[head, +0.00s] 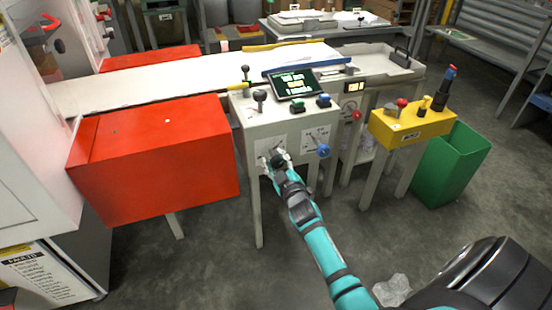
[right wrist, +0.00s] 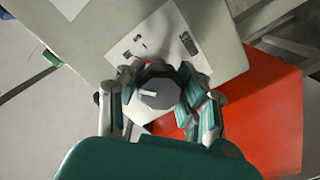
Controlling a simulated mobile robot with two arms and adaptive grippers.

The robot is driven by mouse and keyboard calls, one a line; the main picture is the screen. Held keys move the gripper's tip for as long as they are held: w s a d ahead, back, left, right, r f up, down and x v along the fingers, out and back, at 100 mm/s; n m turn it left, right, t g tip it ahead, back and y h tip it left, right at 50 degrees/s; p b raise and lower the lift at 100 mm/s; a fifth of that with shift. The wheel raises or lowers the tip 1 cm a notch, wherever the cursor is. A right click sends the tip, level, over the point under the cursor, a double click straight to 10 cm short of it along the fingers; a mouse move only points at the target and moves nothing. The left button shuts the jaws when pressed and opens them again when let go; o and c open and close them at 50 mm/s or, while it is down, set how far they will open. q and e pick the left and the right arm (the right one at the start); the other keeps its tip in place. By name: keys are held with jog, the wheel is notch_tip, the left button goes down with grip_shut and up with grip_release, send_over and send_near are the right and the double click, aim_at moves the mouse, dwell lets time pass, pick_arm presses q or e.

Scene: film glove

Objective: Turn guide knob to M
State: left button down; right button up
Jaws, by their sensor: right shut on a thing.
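The guide knob (right wrist: 160,92) is dark and many-sided with a white pointer mark, seen in the right wrist view. It sits on the front of the light grey control box (head: 262,128), over a white label plate (right wrist: 150,40) with dark letters, partly hidden by my fingers. My right gripper (head: 277,160) reaches the lower left of the box front in the head view. In the right wrist view the right gripper (right wrist: 158,98) has its fingers on both sides of the knob, shut on it. The white mark points left. My left gripper is not in view.
A large red box (head: 160,155) stands left of the control box. A blue knob (head: 323,150) sits right of my gripper. A yellow box (head: 410,125) and a green bin (head: 452,165) stand further right. The floor in front is mostly clear.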

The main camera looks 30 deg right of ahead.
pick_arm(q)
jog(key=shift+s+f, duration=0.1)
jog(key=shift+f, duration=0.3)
pick_arm(e)
jog(key=shift+s+f+m, duration=0.1)
jog(key=shift+f+m, duration=0.2)
jog(key=shift+f, duration=0.05)
jog(key=o, duration=1.3)
jog(key=shift+r, duration=0.2)
jog(key=shift+c, duration=0.2)
jog(key=v, duration=1.2)
